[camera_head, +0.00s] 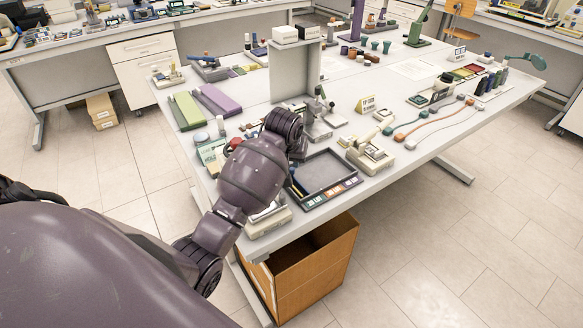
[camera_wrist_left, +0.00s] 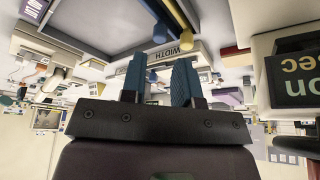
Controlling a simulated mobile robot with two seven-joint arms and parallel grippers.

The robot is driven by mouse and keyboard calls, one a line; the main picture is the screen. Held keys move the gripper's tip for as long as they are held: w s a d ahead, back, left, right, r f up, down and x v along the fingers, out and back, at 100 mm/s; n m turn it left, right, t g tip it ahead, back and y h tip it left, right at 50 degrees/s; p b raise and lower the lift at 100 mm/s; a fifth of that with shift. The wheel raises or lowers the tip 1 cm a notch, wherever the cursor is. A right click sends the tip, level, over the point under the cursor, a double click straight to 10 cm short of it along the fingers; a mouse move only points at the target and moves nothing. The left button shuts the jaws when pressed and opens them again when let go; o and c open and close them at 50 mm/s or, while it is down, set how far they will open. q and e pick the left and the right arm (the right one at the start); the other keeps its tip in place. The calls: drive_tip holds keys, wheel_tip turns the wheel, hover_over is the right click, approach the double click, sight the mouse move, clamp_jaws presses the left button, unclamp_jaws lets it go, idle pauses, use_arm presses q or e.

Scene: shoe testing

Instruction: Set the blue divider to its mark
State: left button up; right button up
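In the left wrist view, a blue bar with a round knob (camera_wrist_left: 158,22), which looks like the blue divider, lies beside a similar yellow bar (camera_wrist_left: 181,24). My left gripper (camera_wrist_left: 160,64) has its two blue fingers apart, with no object seen between them. The blue knob is just beyond the fingertips, apart from them in the picture. In the head view my left arm reaches over the tray's left side and hides the gripper's fingers. The dark-rimmed tray (camera_head: 324,171) has coloured labels on its front edge. I cannot make out the mark. My right gripper is not in view.
A block lettered "WIDTH" (camera_wrist_left: 178,52) is close past the fingers. A dark display (camera_wrist_left: 297,76) stands at the right there. In the head view, a beige device (camera_head: 369,156) stands right of the tray, and an open brown box (camera_head: 318,275) is below the table's front edge.

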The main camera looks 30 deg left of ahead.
sight(292, 169)
use_arm(q)
drive_tip(key=shift+x, duration=2.9)
drive_tip(key=shift+r, duration=0.1)
drive_tip(key=shift+c, duration=0.4)
clamp_jaws()
